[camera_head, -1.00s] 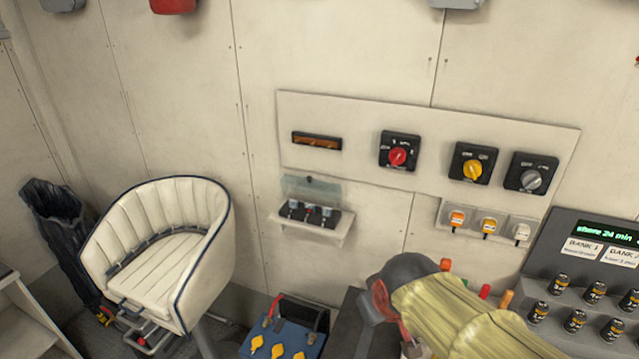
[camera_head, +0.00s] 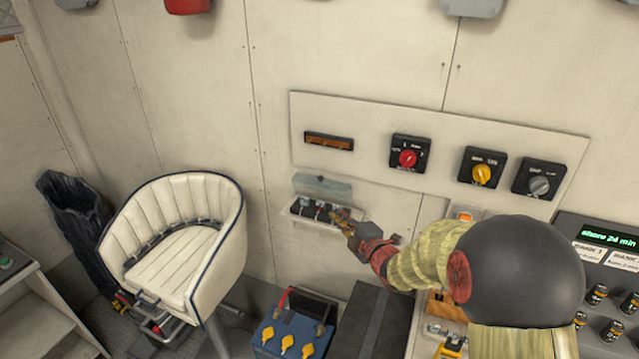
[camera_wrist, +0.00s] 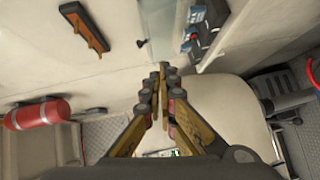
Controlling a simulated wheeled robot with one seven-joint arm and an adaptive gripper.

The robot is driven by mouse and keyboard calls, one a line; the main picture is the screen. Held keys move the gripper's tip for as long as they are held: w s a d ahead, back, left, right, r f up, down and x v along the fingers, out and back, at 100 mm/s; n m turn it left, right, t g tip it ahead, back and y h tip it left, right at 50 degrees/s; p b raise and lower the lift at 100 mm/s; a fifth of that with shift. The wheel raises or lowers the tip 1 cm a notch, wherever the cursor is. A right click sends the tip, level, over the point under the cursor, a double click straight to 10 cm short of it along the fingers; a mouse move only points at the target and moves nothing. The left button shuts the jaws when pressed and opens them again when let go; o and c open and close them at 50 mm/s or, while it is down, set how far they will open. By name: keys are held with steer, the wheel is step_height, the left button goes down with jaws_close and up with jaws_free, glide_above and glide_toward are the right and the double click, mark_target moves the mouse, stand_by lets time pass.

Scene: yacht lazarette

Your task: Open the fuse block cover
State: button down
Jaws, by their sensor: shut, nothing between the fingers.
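The fuse block (camera_head: 314,209) sits on a small white wall shelf, with several dark fuses in a row. Its clear cover (camera_head: 324,187) stands up above the fuses near the wall, with a small dark knob at its upper edge. The wrist view shows the clear cover (camera_wrist: 166,30) ahead of the fingers and the fuse block (camera_wrist: 203,28) to its right. My gripper (camera_head: 338,214) is shut and empty at the right end of the fuse block; from the head I cannot tell if it touches. In the wrist view my fingertips (camera_wrist: 163,72) look apart from the cover.
A panel with a red switch (camera_head: 407,158), a yellow switch (camera_head: 480,172) and a grey switch is above right. A white chair (camera_head: 178,245) stands left. A blue battery (camera_head: 290,335) is below. The wall left of the shelf is clear.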

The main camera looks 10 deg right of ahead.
steer(key=w+a+r+n+t+y+p, duration=0.1)
steer(key=w+a+r+n+y, duration=0.1)
steer(key=w, duration=1.1)
steer(key=shift+w+a+r+n, duration=0.2)
steer(key=shift+a+n, duration=0.1)
steer(key=shift+a, duration=0.15)
